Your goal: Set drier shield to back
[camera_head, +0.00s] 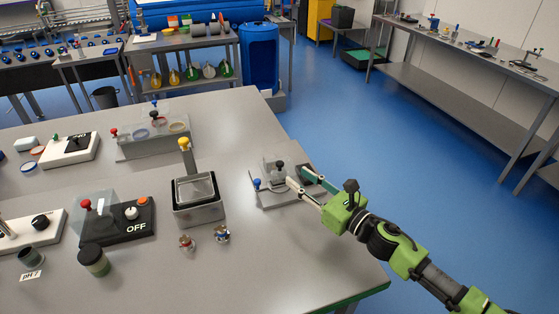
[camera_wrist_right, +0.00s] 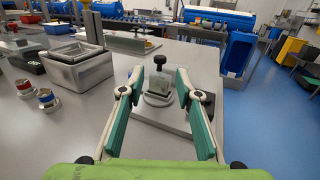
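A small grey device (camera_head: 262,200) with a flat base, a clear shield-like part (camera_head: 268,173) and a black knob (camera_head: 280,165) stands near the table's right edge. It is not labelled, so I cannot tell for sure that it is the drier. In the right wrist view the black knob (camera_wrist_right: 159,60) stands upright above the clear part (camera_wrist_right: 158,84). My right gripper (camera_head: 296,176) is open at the device, its fingers on either side of the knob and clear part in the right wrist view (camera_wrist_right: 160,78), with no grip visible. My left gripper is not in view.
A metal tub (camera_head: 197,213) with a yellow-knobbed lever stands left of the device, two small jars (camera_head: 222,235) in front of it. Further left is a black OFF box (camera_head: 130,231) with a clear cover and red knob. A rack (camera_head: 150,150) stands behind.

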